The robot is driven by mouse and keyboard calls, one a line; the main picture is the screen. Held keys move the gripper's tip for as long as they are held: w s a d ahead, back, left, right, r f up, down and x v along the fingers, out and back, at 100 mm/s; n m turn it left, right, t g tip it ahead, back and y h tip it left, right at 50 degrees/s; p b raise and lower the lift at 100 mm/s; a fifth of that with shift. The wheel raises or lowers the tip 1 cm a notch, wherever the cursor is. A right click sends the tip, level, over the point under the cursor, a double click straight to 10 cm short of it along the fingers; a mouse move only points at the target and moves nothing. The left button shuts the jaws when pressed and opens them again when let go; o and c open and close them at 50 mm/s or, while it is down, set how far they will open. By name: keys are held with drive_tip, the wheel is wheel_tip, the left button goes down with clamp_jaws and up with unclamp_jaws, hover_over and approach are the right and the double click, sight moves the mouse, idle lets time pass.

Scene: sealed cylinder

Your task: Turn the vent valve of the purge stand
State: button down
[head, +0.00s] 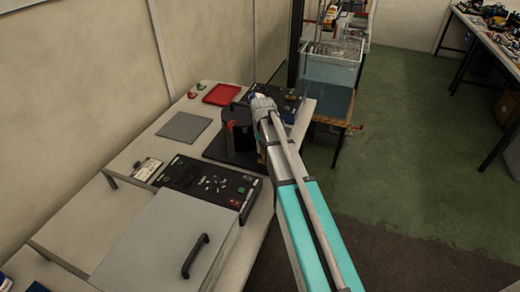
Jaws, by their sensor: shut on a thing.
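My gripper (257,100) is at the far end of my arm, over the back right of the bench. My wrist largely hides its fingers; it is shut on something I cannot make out. Just left of it stands a dark, upright, roughly cylindrical unit (237,136) on a black base, with a red part (230,126) on its side. Behind and right of my wrist is a dark panel (291,105) with small blue and light marks. I cannot tell which of these is the purge stand, and I cannot pick out the vent valve.
A red tray (221,94) and a grey mat (184,127) lie on the bench by the wall. A black control panel (208,184) and a grey lid with a black handle (195,256) are nearer. A water tank (330,75) stands beyond. Green floor is open on the right.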

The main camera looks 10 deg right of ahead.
drive_tip(key=m, duration=0.2)
drive_tip(key=d+m, duration=0.1)
drive_tip(key=m, duration=0.1)
drive_tip(key=s+d+m, duration=0.1)
drive_tip(key=m, duration=0.1)
drive_tip(key=shift+m, duration=0.3)
idle(0.4)
drive_tip(key=c, duration=0.6)
unclamp_jaws()
drive_tip(key=shift+w, duration=0.1)
drive_tip(key=shift+w+a, duration=0.1)
